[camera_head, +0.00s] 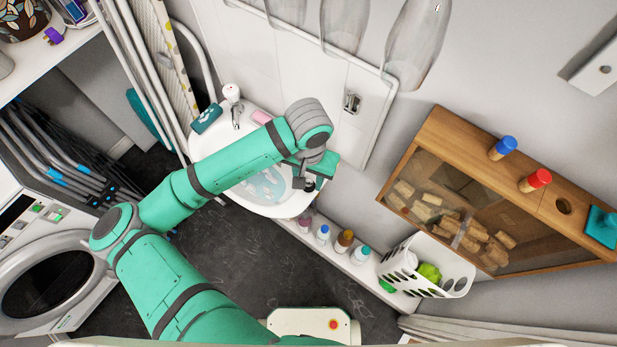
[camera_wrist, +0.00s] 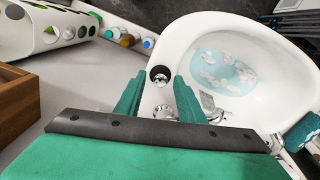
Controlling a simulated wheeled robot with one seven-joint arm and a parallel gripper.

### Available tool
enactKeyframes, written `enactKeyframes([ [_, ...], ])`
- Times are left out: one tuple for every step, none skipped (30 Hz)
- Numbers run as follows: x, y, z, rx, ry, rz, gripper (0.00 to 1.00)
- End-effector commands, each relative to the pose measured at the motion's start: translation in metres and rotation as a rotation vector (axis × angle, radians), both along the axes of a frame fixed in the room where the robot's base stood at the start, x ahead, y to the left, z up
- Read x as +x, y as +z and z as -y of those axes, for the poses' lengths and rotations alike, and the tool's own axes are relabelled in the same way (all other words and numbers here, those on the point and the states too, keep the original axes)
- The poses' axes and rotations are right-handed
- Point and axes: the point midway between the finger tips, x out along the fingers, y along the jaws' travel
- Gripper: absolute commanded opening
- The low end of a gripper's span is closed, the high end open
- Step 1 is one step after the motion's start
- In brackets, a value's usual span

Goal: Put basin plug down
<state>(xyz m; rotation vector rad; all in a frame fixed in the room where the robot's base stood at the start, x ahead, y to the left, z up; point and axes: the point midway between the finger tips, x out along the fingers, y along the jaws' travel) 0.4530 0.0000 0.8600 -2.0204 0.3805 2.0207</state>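The basin plug (camera_wrist: 160,75) looks like a small dark round piece with a pale rim. In the wrist view it sits between the tips of the two green fingers of my gripper (camera_wrist: 160,82), which appear closed on its sides. In the head view my gripper (camera_head: 308,178) is above the right rim of the white basin (camera_head: 285,210), with a small dark piece at its end. The basin also shows in the wrist view (camera_wrist: 270,55), with pale blue, patterned contents. The exact finger contact is too small to see clearly.
A tap (camera_head: 235,112), a teal box (camera_head: 207,118) and a pink soap (camera_head: 262,116) are at the basin's back. Several bottles (camera_head: 344,241) line the ledge beside it. A white perforated basket (camera_head: 428,272) and wooden box (camera_head: 500,195) are to the right.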

Motion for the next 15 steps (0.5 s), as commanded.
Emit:
enactKeyframes([
  [0.0,0.003,0.0,0.001,0.0,0.001,0.35],
  [0.0,0.006,0.0,0.001,0.0,0.001,0.35],
  [0.0,0.01,0.0,0.001,0.0,0.001,0.35],
  [0.001,0.014,0.0,0.001,0.0,0.001,0.35],
  [0.001,0.019,-0.001,0.0,0.0,0.002,0.35],
  [0.001,0.026,0.0,0.0,-0.001,0.003,0.35],
  [0.001,0.032,0.0,0.001,-0.001,0.004,0.35],
  [0.001,0.038,-0.001,0.002,-0.001,0.004,0.35],
  [0.001,0.046,-0.001,0.002,-0.001,0.004,0.35],
  [0.001,0.052,-0.001,0.001,0.0,0.004,0.35],
  [0.001,0.059,-0.002,0.0,0.002,0.004,0.35],
  [0.001,0.067,-0.003,0.002,0.004,0.004,0.35],
  [0.001,0.073,-0.004,0.003,0.006,0.004,0.35],
  [0.001,0.079,-0.005,0.002,0.007,0.003,0.35],
  [0.001,0.086,-0.005,0.002,0.008,0.004,0.35],
])
